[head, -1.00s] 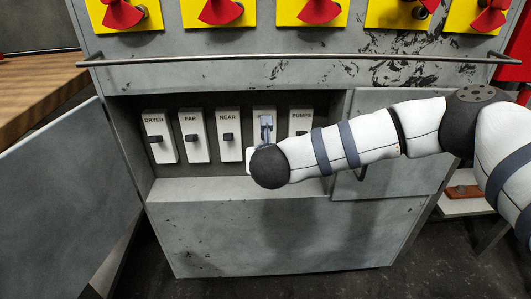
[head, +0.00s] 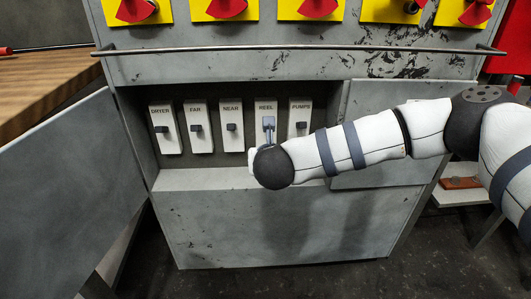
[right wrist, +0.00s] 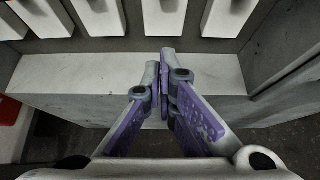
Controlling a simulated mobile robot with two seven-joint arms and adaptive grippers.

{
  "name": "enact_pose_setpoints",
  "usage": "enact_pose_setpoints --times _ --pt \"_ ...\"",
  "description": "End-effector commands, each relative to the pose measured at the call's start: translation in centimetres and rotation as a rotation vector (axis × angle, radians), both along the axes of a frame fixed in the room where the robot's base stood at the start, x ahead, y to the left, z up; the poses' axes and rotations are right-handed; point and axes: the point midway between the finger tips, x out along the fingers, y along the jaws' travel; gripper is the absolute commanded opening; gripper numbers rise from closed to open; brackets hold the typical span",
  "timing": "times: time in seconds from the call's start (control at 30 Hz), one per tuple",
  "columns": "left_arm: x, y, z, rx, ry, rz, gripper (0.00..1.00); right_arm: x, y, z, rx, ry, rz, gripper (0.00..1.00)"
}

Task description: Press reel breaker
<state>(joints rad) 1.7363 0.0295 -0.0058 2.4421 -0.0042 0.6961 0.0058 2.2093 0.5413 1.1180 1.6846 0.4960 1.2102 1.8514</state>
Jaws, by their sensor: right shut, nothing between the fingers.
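The reel breaker (head: 259,122) is a white upright block labelled REEL, second from the right in the recessed row of the grey cabinet. It also shows at the top of the right wrist view (right wrist: 165,14). My right gripper (head: 269,124) is shut and empty in front of it. The fingers cover the middle of the block, so its dark toggle and its position are hidden. In the right wrist view my right gripper's fingertips (right wrist: 161,75) appear below the block, over the ledge; I cannot tell if they touch the toggle. My left gripper is not in view.
Breakers DRYER (head: 165,143), FAR (head: 197,141), NEAR (head: 231,142) and PUMPS (head: 300,108) flank it, with dark toggles. A grey door (head: 70,170) stands open at left. A horizontal rail (head: 300,48) crosses above the recess, and a ledge (head: 205,180) lies below.

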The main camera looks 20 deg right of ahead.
Motion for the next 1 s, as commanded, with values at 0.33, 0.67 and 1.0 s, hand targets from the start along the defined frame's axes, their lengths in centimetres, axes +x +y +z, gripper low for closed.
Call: enact_pose_setpoints --times 0.33,0.67,1.0 --pt "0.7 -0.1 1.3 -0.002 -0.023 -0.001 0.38 -4.3 1.2 6.0 0.001 -0.009 -0.002 0.00" --pt "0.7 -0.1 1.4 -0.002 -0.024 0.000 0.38 -4.9 1.3 6.6 0.000 -0.007 -0.003 0.00" --pt "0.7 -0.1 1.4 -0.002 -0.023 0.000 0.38 -5.8 2.3 4.5 -0.062 0.036 0.070 0.00"
